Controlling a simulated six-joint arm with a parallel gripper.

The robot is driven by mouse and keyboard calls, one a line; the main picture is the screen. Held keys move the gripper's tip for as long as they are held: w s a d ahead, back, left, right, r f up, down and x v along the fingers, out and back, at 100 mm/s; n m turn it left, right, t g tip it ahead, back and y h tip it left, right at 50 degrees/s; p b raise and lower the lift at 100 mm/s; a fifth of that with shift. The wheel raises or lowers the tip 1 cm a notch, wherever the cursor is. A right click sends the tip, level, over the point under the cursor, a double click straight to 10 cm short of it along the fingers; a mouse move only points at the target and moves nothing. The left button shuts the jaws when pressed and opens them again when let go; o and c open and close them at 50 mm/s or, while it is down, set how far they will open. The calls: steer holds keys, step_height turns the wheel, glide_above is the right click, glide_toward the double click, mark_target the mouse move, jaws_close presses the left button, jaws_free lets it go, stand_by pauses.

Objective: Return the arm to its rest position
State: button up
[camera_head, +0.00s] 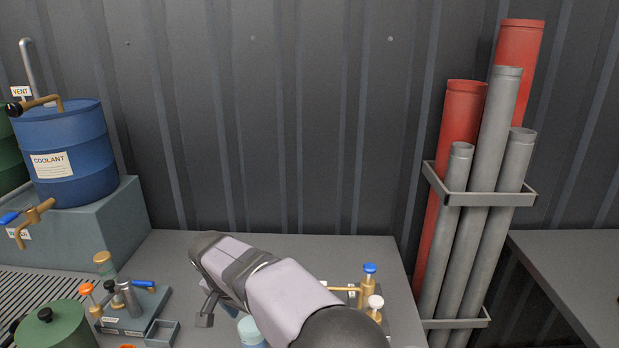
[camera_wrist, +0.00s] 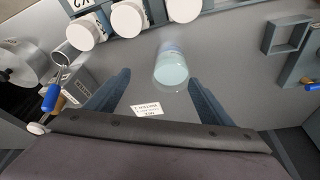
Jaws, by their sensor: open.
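My gripper (camera_wrist: 160,102) is open in the wrist view, with its two dark blue-grey fingers spread apart. In the head view my gripper (camera_head: 203,305) points to the left over the grey bench (camera_head: 330,247). A clear jar with a pale blue-green bottom (camera_wrist: 170,68) shows beyond and between the fingers in the wrist view, apart from them. In the head view a light blue round thing (camera_head: 251,331) is partly hidden beside my arm. Nothing shows held in the fingers.
A blue coolant drum (camera_head: 85,130) stands on a grey block at the left. A small fixture with valves (camera_head: 132,318) and a green drum (camera_head: 55,325) are in front. Brass fittings (camera_head: 368,290) are right of my arm. Pipes (camera_head: 490,150) stand in a wall rack.

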steer(key=s+d+n+g+y+p, duration=0.1)
steer(key=s+d, duration=0.3)
steer(key=d, duration=0.4)
steer(key=s+d+n+g+y+p, duration=0.1)
steer(key=s+d, duration=0.2)
steer(key=d, duration=0.6)
steer(key=s+d+f+n, duration=0.1)
steer(key=s+d+f, duration=0.2)
steer(key=s+d, duration=0.3)
steer(key=s+d+f+n+g+b, duration=0.1)
steer(key=s+d+f, duration=0.2)
steer(key=s+d, duration=0.4)
steer(key=s, duration=0.2)
steer(key=shift+s+f+n+h, duration=0.3)
steer(key=shift+f+n, duration=0.05)
steer(key=shift+n, duration=0.05)
